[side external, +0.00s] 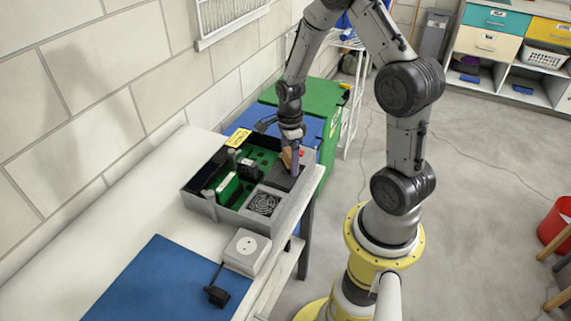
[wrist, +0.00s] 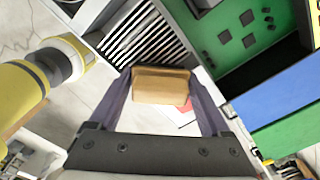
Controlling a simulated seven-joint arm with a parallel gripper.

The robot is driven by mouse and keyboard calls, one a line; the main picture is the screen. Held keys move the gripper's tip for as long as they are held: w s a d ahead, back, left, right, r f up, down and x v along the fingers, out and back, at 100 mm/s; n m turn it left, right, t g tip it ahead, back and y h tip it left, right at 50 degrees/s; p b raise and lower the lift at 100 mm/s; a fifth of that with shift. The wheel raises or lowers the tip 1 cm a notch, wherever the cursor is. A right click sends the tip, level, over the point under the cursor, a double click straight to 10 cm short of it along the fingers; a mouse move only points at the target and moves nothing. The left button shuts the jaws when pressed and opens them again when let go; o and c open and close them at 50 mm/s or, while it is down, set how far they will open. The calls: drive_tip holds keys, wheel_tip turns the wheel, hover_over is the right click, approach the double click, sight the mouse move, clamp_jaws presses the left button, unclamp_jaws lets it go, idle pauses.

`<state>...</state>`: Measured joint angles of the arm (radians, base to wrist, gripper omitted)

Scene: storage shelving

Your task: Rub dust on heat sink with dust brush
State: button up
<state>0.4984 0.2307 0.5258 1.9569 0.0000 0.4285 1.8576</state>
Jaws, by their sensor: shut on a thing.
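My gripper (side external: 291,146) is shut on the dust brush (side external: 288,159) at the right end of an open grey case. In the wrist view, the brush's tan wooden top (wrist: 162,84) sits between my two dark fingers. Its bristles are hidden there. The heat sink (side external: 281,180) is a dark ribbed block in the case. Its fins show in the wrist view (wrist: 138,36), just beyond the brush. The brush is over or beside the heat sink; I cannot tell if they touch. I cannot make out dust.
The case (side external: 197,207) also holds a green circuit board (side external: 227,189) and a fan (side external: 264,204), left of the brush. The bench's right edge is close to the case.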

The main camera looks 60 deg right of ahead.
drive_tip(key=shift+r, duration=4.15)
